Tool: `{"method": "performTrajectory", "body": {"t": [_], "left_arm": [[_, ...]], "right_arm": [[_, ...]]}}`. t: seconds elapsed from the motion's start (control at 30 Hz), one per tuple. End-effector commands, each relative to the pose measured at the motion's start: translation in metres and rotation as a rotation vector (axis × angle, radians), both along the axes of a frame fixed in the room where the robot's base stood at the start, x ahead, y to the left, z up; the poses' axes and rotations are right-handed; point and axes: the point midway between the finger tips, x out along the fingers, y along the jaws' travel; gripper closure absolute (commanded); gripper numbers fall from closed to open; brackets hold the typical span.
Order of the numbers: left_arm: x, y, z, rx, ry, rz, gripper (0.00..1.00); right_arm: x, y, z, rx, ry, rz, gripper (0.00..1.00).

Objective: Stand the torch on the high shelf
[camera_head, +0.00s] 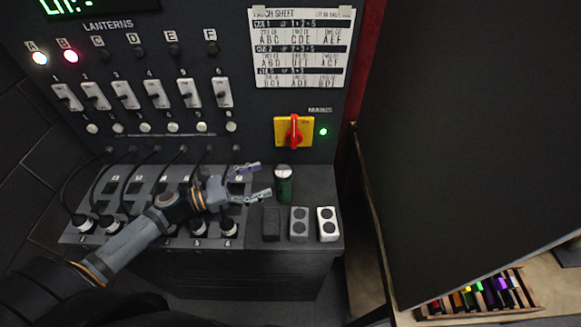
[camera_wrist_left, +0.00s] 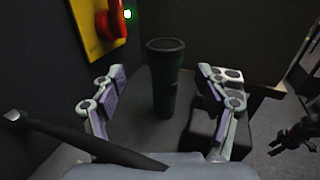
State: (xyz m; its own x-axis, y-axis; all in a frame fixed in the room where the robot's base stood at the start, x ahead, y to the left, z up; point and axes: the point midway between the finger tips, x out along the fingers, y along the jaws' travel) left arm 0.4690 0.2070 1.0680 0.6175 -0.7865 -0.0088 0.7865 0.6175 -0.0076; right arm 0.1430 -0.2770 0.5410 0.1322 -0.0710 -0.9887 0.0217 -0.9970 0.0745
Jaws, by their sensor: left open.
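The torch (camera_head: 284,187), a dark green upright cylinder with a pale top, stands on the grey ledge below the mains switch. It also shows in the left wrist view (camera_wrist_left: 165,85), upright between and beyond the fingers. My left gripper (camera_head: 265,179) is open, its fingertips pointing at the torch from the left. In the left wrist view its fingers (camera_wrist_left: 160,72) are spread to either side of the torch, with nothing held. A dark shape like my right gripper (camera_wrist_left: 297,138) shows at the right edge of that view; its jaw state is unclear. I cannot identify the high shelf.
Above is the yellow and red mains switch (camera_head: 294,131) with a green light. Cables and plugs (camera_head: 83,224) lie left. A large dark panel (camera_head: 475,130) fills the right, above a rack of coloured items (camera_head: 480,297).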

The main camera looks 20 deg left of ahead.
Motion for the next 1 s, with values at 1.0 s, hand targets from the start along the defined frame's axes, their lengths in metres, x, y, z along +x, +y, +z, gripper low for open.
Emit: {"method": "performTrajectory", "body": {"t": [1.0], "left_arm": [[0.046, -0.057, -0.004, -0.005, 0.001, 0.002, 0.25]], "right_arm": [[-0.030, -0.003, 0.019, -0.003, 0.043, 0.000, 0.60]]}}
